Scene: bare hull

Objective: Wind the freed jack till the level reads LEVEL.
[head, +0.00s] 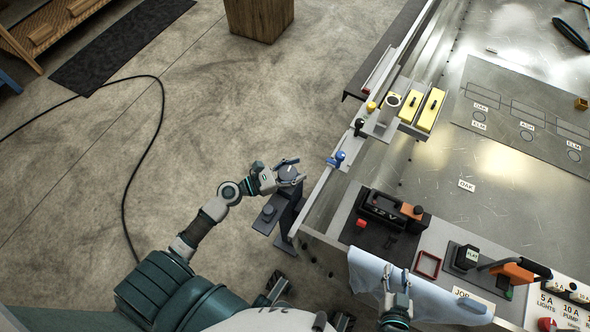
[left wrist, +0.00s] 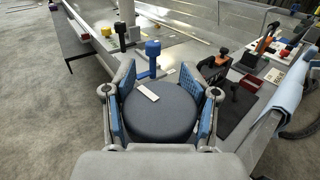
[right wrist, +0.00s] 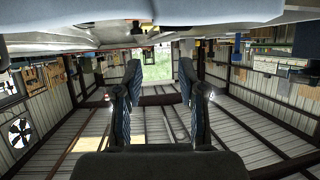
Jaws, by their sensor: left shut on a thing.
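A dark round knob (head: 289,174) with a white mark on its top sits on the jack (head: 287,216), a dark post beside the bench's left corner. My left gripper (head: 283,177) is shut on this knob. In the left wrist view the blue finger pads press on both sides of the dark knob (left wrist: 160,108), and its white mark shows on top. My right gripper (head: 397,283) is over the bench's front edge, by a pale blue cloth. In the right wrist view its fingers (right wrist: 158,100) stand apart with nothing between. I cannot make out a level reading.
A blue-handled valve (head: 336,159), a black knob (head: 359,125) and two yellow blocks (head: 420,108) line the metal bench's left edge. A battery-like black box (head: 385,208) and the pale blue cloth (head: 365,272) are near the front.

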